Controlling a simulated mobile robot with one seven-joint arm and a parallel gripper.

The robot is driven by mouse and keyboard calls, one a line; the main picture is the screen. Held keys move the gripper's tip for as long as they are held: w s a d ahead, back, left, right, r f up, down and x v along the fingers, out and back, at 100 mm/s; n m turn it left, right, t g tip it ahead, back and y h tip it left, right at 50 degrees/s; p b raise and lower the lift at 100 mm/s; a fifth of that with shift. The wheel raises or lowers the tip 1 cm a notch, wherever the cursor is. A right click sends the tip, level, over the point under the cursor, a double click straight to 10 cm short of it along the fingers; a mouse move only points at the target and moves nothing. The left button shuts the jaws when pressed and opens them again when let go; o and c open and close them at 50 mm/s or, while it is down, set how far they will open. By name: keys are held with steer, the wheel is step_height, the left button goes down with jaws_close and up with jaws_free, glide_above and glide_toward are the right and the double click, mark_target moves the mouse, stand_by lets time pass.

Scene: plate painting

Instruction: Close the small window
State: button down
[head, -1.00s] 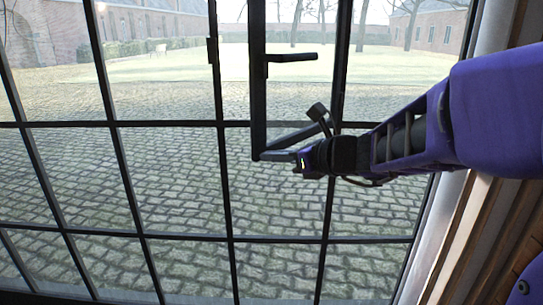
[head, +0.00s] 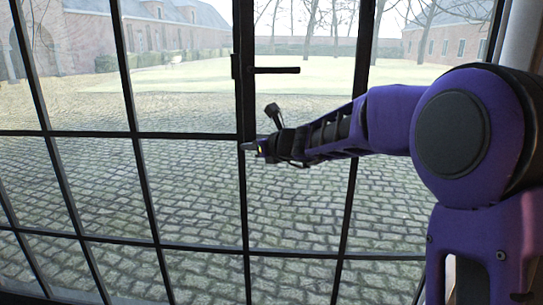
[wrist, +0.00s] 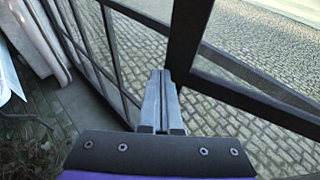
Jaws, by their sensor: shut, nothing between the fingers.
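The small window is a dark-framed pane with a black handle (head: 275,70) in the large grid window. In the head view its handle-side upright (head: 246,60) lines up closely with the grid bar. Whether a thin gap remains there cannot be told. In the wrist view the dark frame (wrist: 189,35) stands at the upper right, with a slanting rail running right from its foot.
Fixed panes with dark bars (head: 140,135) surround the small window. A cobbled yard (head: 190,200) and brick buildings (head: 150,30) lie beyond the glass. In the wrist view, pale drapery-like material (wrist: 38,35) and plants (wrist: 30,150) show at the left.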

steer(key=shift+m+t+h, duration=0.6)
steer(key=shift+m+h, duration=0.1)
steer(key=w+p, duration=0.1)
steer(key=w, duration=0.2)
steer(key=w+a+p, duration=0.1)
steer(key=w, duration=0.3)
steer(key=w+a+p, duration=0.1)
steer(key=w, duration=0.2)
steer(key=shift+w+r, duration=0.2)
steer(key=shift+r, duration=0.1)
steer(key=shift+r, duration=0.1)
